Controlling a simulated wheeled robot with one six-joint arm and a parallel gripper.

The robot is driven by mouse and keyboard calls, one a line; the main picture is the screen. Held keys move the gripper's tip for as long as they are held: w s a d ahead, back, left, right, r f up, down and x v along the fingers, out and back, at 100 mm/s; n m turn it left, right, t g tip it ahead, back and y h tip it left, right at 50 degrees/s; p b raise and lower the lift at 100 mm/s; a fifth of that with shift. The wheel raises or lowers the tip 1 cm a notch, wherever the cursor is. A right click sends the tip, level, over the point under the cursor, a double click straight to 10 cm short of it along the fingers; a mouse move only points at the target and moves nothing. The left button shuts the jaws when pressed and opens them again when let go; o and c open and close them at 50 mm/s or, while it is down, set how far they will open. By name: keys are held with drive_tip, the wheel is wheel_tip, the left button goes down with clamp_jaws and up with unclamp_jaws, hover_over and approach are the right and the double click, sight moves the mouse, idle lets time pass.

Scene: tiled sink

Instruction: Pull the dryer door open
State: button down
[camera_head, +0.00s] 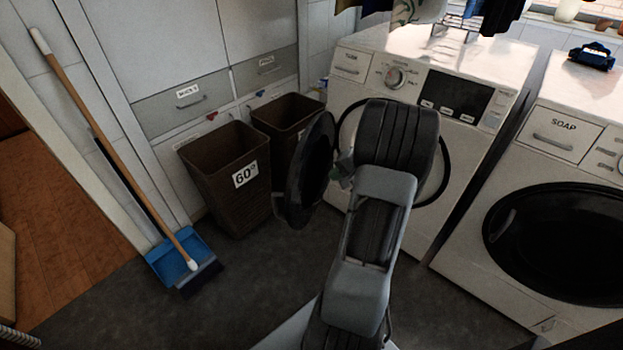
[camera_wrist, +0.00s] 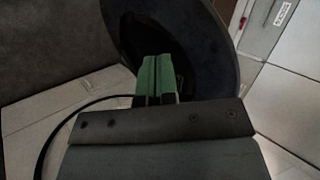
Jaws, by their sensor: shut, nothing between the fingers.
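The round dark door (camera_head: 305,170) of the middle white machine (camera_head: 460,65) stands swung open to the left, well away from the machine's front. My arm covers much of the round opening behind it. My gripper (camera_head: 344,172) is mostly hidden by my arm in the head view; its tip shows beside the door, between door and opening. In the wrist view my green fingers (camera_wrist: 157,78) are closed together with nothing between them. They are in front of the door's dark inner face (camera_wrist: 185,40); whether they touch it I cannot tell.
Brown baskets, one marked 60° (camera_head: 228,180), stand left of the open door. A broom (camera_head: 110,140) and blue dustpan (camera_head: 182,258) are farther left. A second machine (camera_head: 560,135) with its dark door (camera_head: 560,245) shut stands at right. Grey floor lies clear in front.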

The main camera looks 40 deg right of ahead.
sight(298, 182)
drive_tip(key=x, duration=0.7)
drive_tip(key=w+r+b+x, duration=0.1)
drive_tip(key=x, duration=0.3)
drive_tip(key=shift+w+f, duration=0.1)
drive_tip(key=shift+f, duration=0.05)
drive_tip(key=shift+w+a, duration=0.4)
drive_tip(key=shift+w, duration=0.35)
